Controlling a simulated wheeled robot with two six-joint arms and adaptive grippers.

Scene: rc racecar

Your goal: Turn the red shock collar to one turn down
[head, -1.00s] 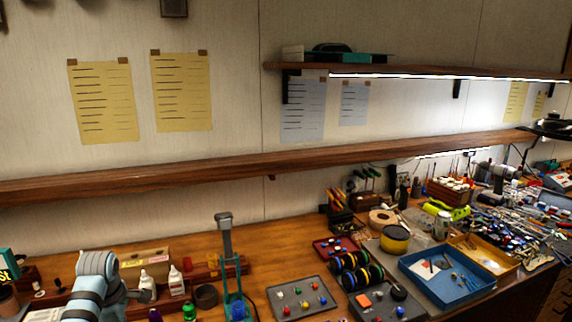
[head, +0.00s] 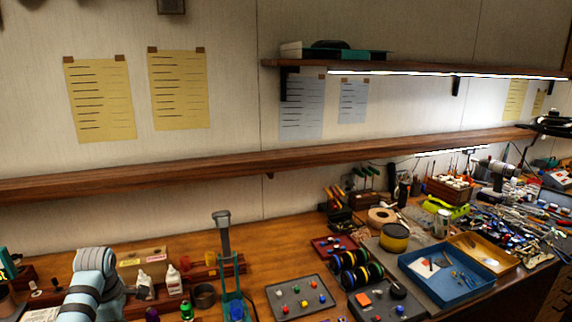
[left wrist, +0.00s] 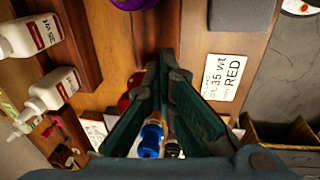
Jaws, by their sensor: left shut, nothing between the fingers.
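My left gripper (left wrist: 167,66) fills the middle of the left wrist view, its two dark fingers converging to shut tips with nothing seen between them. Near the finger bases, a blue cylindrical part (left wrist: 150,140) and a dark ringed part (left wrist: 173,149) show below. A red rounded thing (left wrist: 124,103) is partly hidden behind the left finger; I cannot tell whether it is the red shock collar. A white card (left wrist: 225,78) reading "35 wt RED" lies to the right. In the head view my left arm is at the lower left, with its fingertips not visible. My right gripper is not in view.
White bottles (left wrist: 31,36) stand on a wooden rack left of the gripper. A purple round thing (left wrist: 133,3) is above it. In the head view, a grey parts tray (head: 298,297), a blue tray (head: 445,277) and an upright teal-based tool (head: 223,240) occupy the bench.

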